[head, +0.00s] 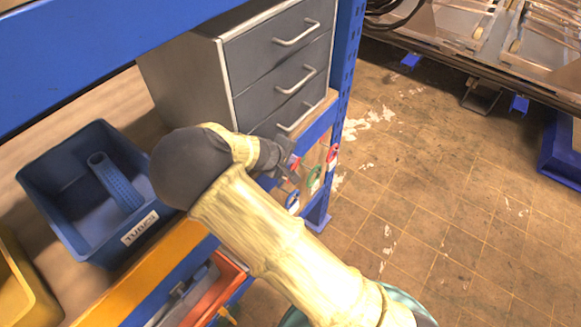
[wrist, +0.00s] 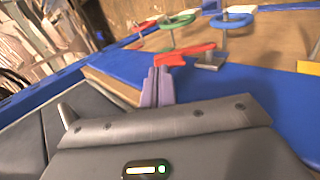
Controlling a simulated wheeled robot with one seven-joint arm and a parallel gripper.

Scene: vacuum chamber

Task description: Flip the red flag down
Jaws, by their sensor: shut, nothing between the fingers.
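The red flag (wrist: 186,54) shows in the wrist view as a flat red piece by a small grey block (wrist: 210,61) on the blue shelf beam (wrist: 245,92). My gripper (wrist: 158,72) is shut and empty, its tips just below the left part of the flag; I cannot tell if they touch it. In the head view my gripper (head: 286,168) is at the beam below the grey drawers, and a small bit of the red flag (head: 294,161) shows beside it. My arm hides part of that area.
Red (head: 333,153), green (head: 314,179) and blue (head: 293,201) ring-shaped parts stick out near the gripper. A grey drawer cabinet (head: 262,65) stands behind it. A blue bin (head: 61,222) labelled TUBES is at left. Floor at right is open.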

